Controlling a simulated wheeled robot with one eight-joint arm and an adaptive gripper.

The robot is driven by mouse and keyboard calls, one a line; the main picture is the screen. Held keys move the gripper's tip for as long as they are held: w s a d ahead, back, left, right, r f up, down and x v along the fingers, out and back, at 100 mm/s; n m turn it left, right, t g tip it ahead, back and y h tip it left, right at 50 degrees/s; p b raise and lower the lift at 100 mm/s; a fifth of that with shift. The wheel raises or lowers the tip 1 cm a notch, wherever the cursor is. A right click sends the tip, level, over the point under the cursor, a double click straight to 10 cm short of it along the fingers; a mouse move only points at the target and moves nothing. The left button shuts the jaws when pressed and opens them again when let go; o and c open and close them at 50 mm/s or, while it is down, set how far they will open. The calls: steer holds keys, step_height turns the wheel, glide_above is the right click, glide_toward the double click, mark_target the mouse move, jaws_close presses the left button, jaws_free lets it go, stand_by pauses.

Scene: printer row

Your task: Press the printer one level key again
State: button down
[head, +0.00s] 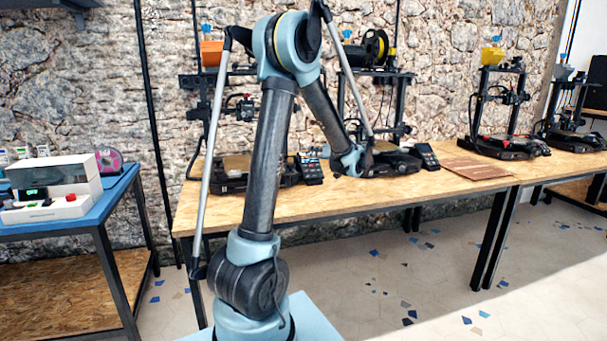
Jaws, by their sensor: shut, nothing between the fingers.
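The leftmost printer (232,176) on the long wooden table stands partly behind my arm. A small dark panel with light keys (310,168) sits at its right front corner; I take it for printer one's panel. Its key labels are too small to read. The end of my arm reaches down to the right of this panel, and my gripper (360,166) is there, shut and empty, small and dark against the second printer (398,162). The fingertips are hard to make out. I cannot tell whether they touch anything.
A second keypad (427,156) stands right of the second printer. A brown slatted board (476,168) lies on the wooden table (425,188). Further right stands another printer (505,145). At left, a blue-topped table (95,215) bears a white device (60,175) with a red button.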

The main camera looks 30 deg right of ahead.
mark_target(306, 172)
steer(key=shift+d, duration=0.2)
steer(key=shift+w+d+f, duration=0.2)
steer(key=shift+w+f, duration=0.65)
steer(key=shift+f, duration=0.3)
steer(key=shift+w+d+f, duration=0.2)
steer(key=shift+w+f, duration=0.7)
steer(key=shift+f, duration=0.25)
steer(key=shift+w+d+f, duration=0.2)
steer(key=shift+w+f, duration=0.65)
steer(key=shift+f, duration=0.3)
steer(key=shift+f, duration=0.1)
steer(key=shift+w+d+f, duration=0.1)
steer(key=shift+w+f, duration=0.1)
